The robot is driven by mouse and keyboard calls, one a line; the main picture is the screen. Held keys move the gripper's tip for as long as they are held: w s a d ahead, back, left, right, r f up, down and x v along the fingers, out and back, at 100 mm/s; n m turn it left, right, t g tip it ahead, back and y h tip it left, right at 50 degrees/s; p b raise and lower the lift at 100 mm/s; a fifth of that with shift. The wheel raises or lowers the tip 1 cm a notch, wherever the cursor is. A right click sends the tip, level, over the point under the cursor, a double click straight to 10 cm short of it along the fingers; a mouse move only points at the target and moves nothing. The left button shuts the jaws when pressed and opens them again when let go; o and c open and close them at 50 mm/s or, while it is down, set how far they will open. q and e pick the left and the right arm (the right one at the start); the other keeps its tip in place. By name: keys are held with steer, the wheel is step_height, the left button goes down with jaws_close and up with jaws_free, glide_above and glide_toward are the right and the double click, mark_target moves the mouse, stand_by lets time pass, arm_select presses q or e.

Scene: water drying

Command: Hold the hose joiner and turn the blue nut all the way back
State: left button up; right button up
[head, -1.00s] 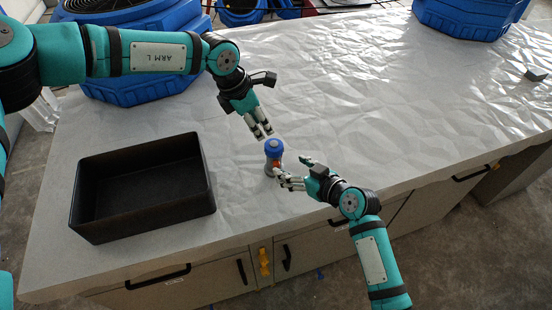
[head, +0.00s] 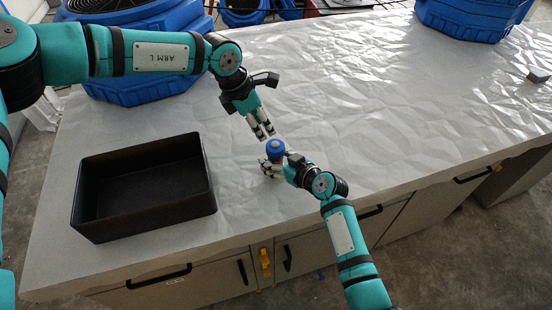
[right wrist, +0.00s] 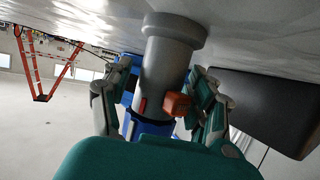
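The hose joiner (right wrist: 165,70) is a grey upright piece with a wide foot on the table. Its blue nut (head: 275,147) is on top; the nut also shows low in the right wrist view, which is upside down. An orange-red block (right wrist: 177,104) sits on the joiner's side. My right gripper (head: 278,167) is at the joiner, one finger on each side of the grey body. In the right wrist view its fingers (right wrist: 160,85) look open, with a small gap at the left. My left gripper (head: 266,134) points down just above the nut, apart from it; its opening is unclear.
An empty black bin (head: 145,225) stands left of the joiner on the wrinkled, film-covered table (head: 400,120). Blue drums (head: 150,88) stand at the back. A small grey block (head: 538,76) lies at the far right. The table right of the joiner is clear.

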mark_target(275, 146)
arm_select(q)
steer(key=shift+o, duration=0.4)
arm_select(e)
steer(key=c, duration=1)
arm_select(q)
steer(key=shift+o, duration=1.2)
steer(key=shift+s, duration=0.15)
arm_select(e)
steer(key=shift+c, duration=0.2)
arm_select(q)
steer(key=shift+o, duration=0.4)
steer(key=shift+s+d+f, duration=0.15)
steer(key=shift+s+d, duration=0.1)
steer(key=shift+s, duration=0.05)
steer(key=d+f, duration=0.1)
steer(key=f, duration=0.2)
steer(key=w+f+n, duration=0.1)
steer(key=f, duration=0.2)
steer(key=w+d+f+n, duration=0.1)
steer(key=f, duration=0.2)
steer(key=shift+w+d+t, duration=0.2)
steer(key=shift+d+t, duration=0.15)
steer(key=shift+t, duration=0.05)
